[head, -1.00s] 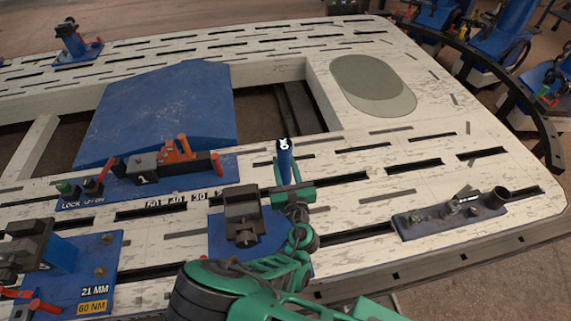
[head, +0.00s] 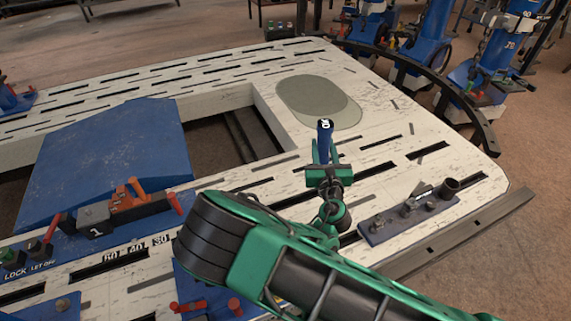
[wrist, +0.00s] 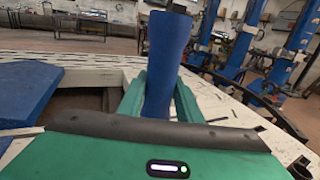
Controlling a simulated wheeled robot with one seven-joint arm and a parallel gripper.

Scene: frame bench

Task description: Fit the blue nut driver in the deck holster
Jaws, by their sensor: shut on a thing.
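The blue nut driver (head: 325,140) stands roughly upright in my gripper (head: 322,168), which is shut on it above the white deck. In the wrist view, its blue handle (wrist: 169,60) rises between the two green fingers (wrist: 158,100). Its lower end is hidden. A blue-grey strip (head: 385,228) lies on the deck to the right of my gripper. It carries several dark fittings and an open black tube (head: 450,187) at its right end, which looks like the holster. The driver is apart from it, to its left and farther back.
A grey oval pad (head: 318,103) lies on the deck behind the driver. A blue sloped panel (head: 105,155) and a deck opening lie left. Blue fixtures with red levers (head: 137,190) stand at front left. A dark curved rail (head: 430,90) borders the right side.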

